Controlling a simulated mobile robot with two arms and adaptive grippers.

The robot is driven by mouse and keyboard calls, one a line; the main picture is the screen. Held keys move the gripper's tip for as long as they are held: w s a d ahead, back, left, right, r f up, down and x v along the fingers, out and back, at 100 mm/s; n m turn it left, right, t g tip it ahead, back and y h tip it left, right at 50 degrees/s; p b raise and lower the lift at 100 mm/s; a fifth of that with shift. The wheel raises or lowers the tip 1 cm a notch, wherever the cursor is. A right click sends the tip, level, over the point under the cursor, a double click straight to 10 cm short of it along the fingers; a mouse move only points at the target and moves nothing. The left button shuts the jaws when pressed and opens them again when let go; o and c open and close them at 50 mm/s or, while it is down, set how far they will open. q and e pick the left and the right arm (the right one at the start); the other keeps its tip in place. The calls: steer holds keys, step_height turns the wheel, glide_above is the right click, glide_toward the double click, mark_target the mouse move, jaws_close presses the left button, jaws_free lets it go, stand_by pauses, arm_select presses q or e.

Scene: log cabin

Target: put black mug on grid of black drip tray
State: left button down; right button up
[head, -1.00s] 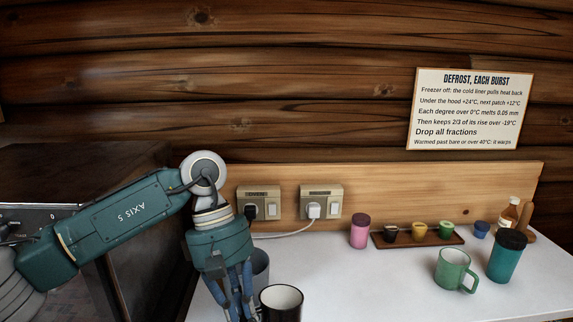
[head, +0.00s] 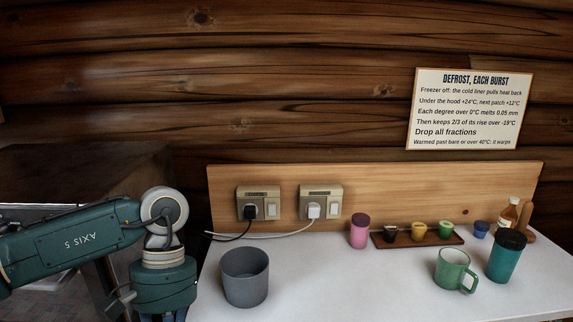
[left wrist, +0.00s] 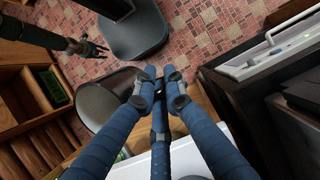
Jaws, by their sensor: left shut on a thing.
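My left gripper (left wrist: 160,82) is shut on the black mug (left wrist: 105,98), which shows beside its blue fingertips in the left wrist view with the greyish inside of its mouth visible. The part in its grip is hidden by the fingers.
A grey cup (head: 245,278) stands on the white counter (head: 350,285), near its left end. A green mug (head: 453,269), teal tumbler (head: 506,257) and pink jar (head: 360,232) stand farther right. A dark appliance (head: 70,170) is at the left. The counter's middle is clear.

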arm_select(q)
step_height(320, 180, down, 3)
steer(key=s, duration=0.3)
steer(key=w+r, duration=0.2)
steer(key=r, duration=0.1)
steer(key=shift+w, duration=0.4)
steer(key=s+f, duration=0.3)
steer(key=f, duration=0.1)
steer(key=shift+s+f, duration=0.15)
steer(key=shift+s, duration=0.2)
steer(key=shift+w+d, duration=0.1)
steer(key=shift+d, duration=0.05)
